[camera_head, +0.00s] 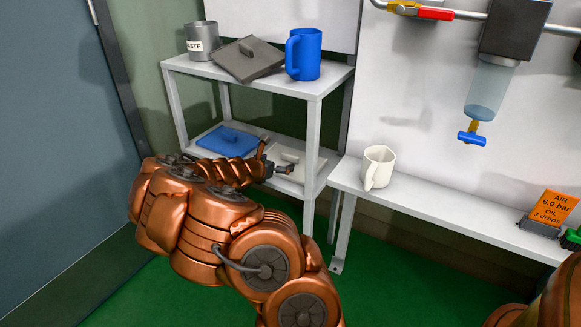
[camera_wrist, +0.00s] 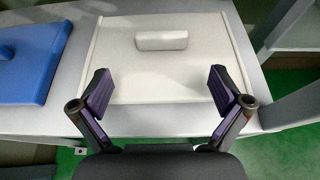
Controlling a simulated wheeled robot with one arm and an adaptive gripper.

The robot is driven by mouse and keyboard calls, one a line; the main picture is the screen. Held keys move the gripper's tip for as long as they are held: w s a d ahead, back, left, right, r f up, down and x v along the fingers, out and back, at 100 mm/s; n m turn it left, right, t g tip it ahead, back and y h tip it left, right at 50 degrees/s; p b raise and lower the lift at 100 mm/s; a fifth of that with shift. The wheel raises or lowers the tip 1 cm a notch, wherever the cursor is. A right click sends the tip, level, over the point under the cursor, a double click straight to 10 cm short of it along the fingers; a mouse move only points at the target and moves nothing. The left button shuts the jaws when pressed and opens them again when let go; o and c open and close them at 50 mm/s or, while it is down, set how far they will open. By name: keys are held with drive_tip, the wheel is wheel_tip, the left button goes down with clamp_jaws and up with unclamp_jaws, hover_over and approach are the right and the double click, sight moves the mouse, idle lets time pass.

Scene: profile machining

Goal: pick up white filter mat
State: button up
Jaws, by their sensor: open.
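The white filter mat (camera_wrist: 190,68) is a flat off-white square with a raised rounded grip bar (camera_wrist: 162,40) on top. It lies on the lower shelf (camera_wrist: 60,123) of the metal rack. In the head view the mat (camera_head: 297,172) is partly hidden by my arm and gripper (camera_head: 275,157). In the wrist view my gripper (camera_wrist: 161,92) is open and empty. Its two fingers are apart over the mat's near part, and the grip bar is farther ahead, between them in width. I cannot tell the exact height above the mat.
A blue mat (camera_wrist: 28,62) with a similar grip lies left of the white one. The upper shelf (camera_head: 300,86) is above, holding a grey can (camera_head: 203,42), a grey mat (camera_head: 248,60) and a blue mug (camera_head: 304,55). A rack post (camera_head: 312,140) stands close to my gripper.

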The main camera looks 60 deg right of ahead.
sight(289, 157)
drive_tip(key=shift+r+b+x, duration=0.2)
drive_tip(key=shift+b+x, duration=0.4)
drive_tip(key=shift+x, duration=1.1)
drive_tip(key=shift+r+b+x, duration=0.2)
drive_tip(key=shift+b+x, duration=0.4)
drive_tip(key=shift+x, duration=1.1)
drive_tip(key=shift+s+d+r, duration=0.1)
drive_tip(key=shift+s+d, duration=0.05)
drive_tip(key=c, duration=1.3)
drive_tip(key=shift+o, duration=0.2)
